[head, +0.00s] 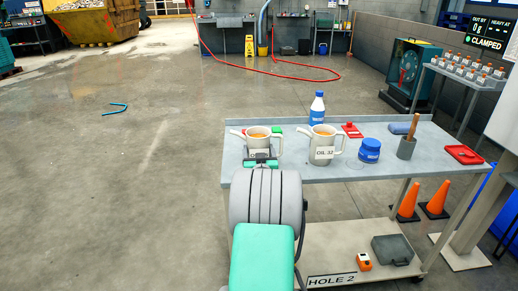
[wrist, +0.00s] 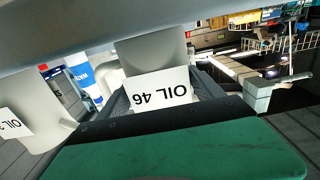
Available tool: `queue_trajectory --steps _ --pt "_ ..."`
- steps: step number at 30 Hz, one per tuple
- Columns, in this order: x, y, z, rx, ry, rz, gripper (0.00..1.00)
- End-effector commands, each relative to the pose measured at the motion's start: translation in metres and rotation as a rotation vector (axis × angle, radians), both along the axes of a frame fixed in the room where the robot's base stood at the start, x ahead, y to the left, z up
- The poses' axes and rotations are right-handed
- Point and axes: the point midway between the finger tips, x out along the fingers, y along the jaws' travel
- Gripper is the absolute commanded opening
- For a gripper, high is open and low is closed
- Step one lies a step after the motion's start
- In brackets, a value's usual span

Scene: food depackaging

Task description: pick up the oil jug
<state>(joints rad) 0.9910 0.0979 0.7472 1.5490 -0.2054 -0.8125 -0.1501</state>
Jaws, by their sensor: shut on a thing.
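Two cream jugs with spouts stand out at the left part of the grey workbench (head: 330,172). My gripper (head: 262,157) is at the left jug (head: 257,142), shut on it. In the wrist view this jug (wrist: 152,58) sits between the dark fingers, its label reading OIL 46 upside down. I cannot tell whether its base is clear of the bench. The other jug (head: 323,146), labelled OIL 32, stands to the right, apart from my gripper; it also shows at the left of the wrist view (wrist: 32,105).
A blue bottle (head: 317,108) stands behind the jugs. To the right are a blue tub (head: 369,150), a grey holder with a wooden handle (head: 406,149) and a red lid (head: 464,154). Orange cones (head: 408,205) stand below. The floor left of the bench is mostly clear.

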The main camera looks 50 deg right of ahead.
Motion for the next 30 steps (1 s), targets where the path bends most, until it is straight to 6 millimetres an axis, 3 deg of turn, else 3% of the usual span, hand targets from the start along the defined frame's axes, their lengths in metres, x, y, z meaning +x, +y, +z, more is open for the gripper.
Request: queue_trajectory --steps 7,17,23,30 --pt "0.0 0.0 0.0 0.0 0.0 0.001 0.12" --pt "0.001 0.0 0.007 -0.005 -0.003 0.0 0.11" --pt "0.001 0.0 0.036 -0.009 -0.007 0.001 0.11" --pt "-0.043 0.035 0.101 -0.012 -0.006 -0.002 0.11"
